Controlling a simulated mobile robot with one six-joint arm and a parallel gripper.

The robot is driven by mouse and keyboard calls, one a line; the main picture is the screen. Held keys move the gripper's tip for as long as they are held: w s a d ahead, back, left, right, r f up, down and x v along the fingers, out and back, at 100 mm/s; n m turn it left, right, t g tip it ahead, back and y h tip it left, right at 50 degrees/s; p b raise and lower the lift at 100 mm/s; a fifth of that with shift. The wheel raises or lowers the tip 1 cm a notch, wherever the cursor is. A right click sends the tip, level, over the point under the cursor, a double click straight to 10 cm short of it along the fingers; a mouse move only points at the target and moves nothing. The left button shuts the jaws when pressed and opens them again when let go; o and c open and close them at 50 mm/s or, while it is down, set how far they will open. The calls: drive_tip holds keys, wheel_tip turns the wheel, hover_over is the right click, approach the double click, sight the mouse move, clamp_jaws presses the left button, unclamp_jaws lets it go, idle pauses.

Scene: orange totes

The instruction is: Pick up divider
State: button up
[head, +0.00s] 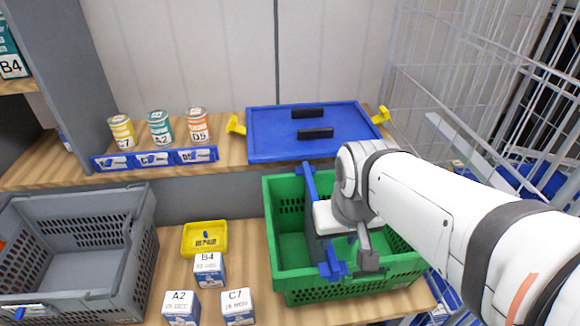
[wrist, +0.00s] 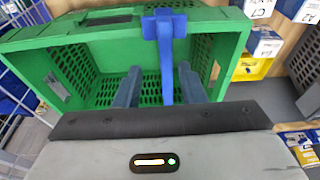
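The blue divider (head: 331,264) spans the green tote (head: 288,284) from back rim to front rim, with a blue tab at each end. The white and grey arm hides much of its middle in the head view. In the wrist view the divider (wrist: 165,52) stands upright between the two grey-blue fingers of my gripper (wrist: 160,72). The fingers are apart, with a gap on each side of the divider, narrower on the right. My gripper is open above the tote.
A grey tote (head: 70,285) stands at left. A yellow bin (head: 204,238) and small labelled boxes (head: 209,271) sit between the totes. A blue lid (head: 315,132) and several cans (head: 160,128) are on the shelf behind. A wire cage (head: 480,90) stands at right.

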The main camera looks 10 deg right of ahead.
sight(317, 195)
drive_tip(key=shift+s+d, duration=0.15)
drive_tip(key=shift+d, duration=0.05)
drive_tip(key=shift+o, duration=0.5)
drive_tip(key=shift+s, duration=0.1)
drive_tip(key=shift+g, duration=0.5)
drive_tip(key=w, duration=0.2)
drive_tip(key=w+a+p, duration=0.1)
drive_tip(key=w, duration=0.3)
drive_tip(key=shift+a+r, duration=0.15)
drive_tip(key=shift+r, duration=0.1)
drive_tip(key=shift+g, duration=0.8)
drive_tip(key=w+f, duration=0.1)
drive_tip(key=w, duration=0.1)
drive_tip(key=w+f+p, duration=0.1)
drive_tip(key=w, duration=0.5)
drive_tip(key=shift+f+p, duration=0.35)
drive_tip(key=shift+f, duration=0.05)
drive_tip(key=shift+w+f, duration=0.2)
drive_tip(key=shift+f, duration=0.1)
wheel_tip(317, 195, down, 7)
drive_tip(key=shift+s+f+p, duration=0.15)
drive_tip(key=shift+f+p, duration=0.05)
drive_tip(key=shift+p, duration=0.1)
drive_tip(key=shift+c, duration=0.3)
clamp_jaws()
